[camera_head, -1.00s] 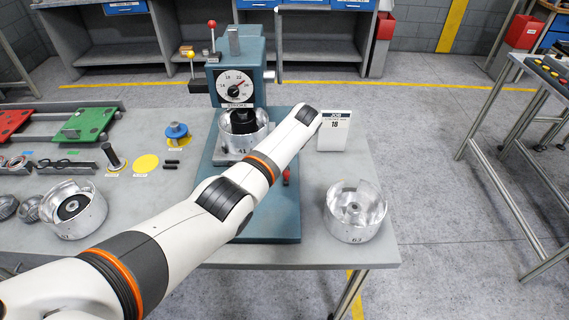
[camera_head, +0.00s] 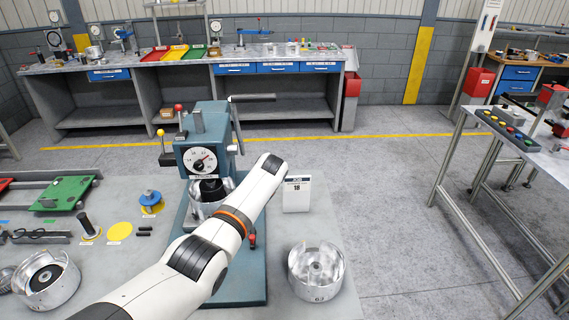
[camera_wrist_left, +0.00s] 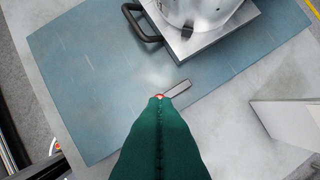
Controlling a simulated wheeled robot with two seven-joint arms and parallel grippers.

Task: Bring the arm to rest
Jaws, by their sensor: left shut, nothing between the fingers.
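My left arm (camera_head: 195,262) reaches from the lower left across the front of the press (camera_head: 205,150). In the head view its gripper is hidden behind the arm. In the left wrist view the green fingers of my left gripper (camera_wrist_left: 160,104) are shut together and empty. They point over the blue base plate (camera_wrist_left: 90,75), their tips overlapping a small red-ended grey lever (camera_wrist_left: 178,89) in the picture. A silver drum (camera_wrist_left: 195,12) sits on a handled plate beyond them. My right gripper is not in view.
A silver drum (camera_head: 316,270) sits at the right front, another (camera_head: 45,278) at the left. A green pallet (camera_head: 65,192) lies at the left.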

